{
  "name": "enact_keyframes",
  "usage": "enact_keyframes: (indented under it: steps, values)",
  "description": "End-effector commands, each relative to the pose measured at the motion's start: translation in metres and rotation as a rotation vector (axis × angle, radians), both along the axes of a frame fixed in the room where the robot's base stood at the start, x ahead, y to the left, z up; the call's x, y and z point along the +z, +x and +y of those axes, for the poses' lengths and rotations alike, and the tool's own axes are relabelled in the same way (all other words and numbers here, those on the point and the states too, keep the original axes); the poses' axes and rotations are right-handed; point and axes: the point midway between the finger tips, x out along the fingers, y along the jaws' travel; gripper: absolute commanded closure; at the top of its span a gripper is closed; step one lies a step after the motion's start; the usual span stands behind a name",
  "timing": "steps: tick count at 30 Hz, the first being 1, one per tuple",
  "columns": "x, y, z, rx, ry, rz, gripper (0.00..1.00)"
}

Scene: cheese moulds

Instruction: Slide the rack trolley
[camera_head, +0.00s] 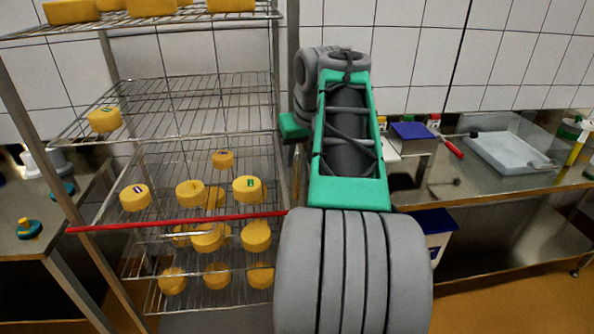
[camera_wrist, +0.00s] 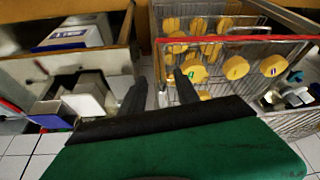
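The rack trolley (camera_head: 200,140) is a wire-shelved metal rack on the left of the head view, carrying several yellow cheeses. A red bar (camera_head: 180,221) runs across its front. The trolley also shows in the wrist view (camera_wrist: 155,45), with cheeses on its shelves. In the wrist view my gripper (camera_wrist: 158,90) has its two dark fingers apart, close to a metal upright of the trolley. The upright shows in the gap between the fingers; I cannot tell whether they touch it. In the head view my arm hides the fingertips.
A steel counter (camera_head: 480,170) on the right holds a blue-lidded box (camera_head: 409,137), a grey tray (camera_head: 508,151) and a red-handled tool (camera_head: 452,147). A white box with a blue lid (camera_head: 432,226) stands below. Another table (camera_head: 30,238) is at the far left. Tiled wall is behind.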

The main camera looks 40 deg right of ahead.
Motion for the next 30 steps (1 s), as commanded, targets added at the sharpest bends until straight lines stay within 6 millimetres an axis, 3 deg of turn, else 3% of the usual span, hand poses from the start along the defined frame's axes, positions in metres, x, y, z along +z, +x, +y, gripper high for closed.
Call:
enact_keyframes:
  steps: [3,9,18,30]
  values:
    - [-0.025,0.008,-0.002,0.001,0.004,0.003,0.62]
    - [-0.051,0.02,-0.007,0.001,0.002,0.0,0.62]
    - [-0.057,0.022,-0.008,0.0,0.0,-0.001,0.62]
    - [-0.056,0.021,-0.008,0.0,0.0,-0.001,0.94]
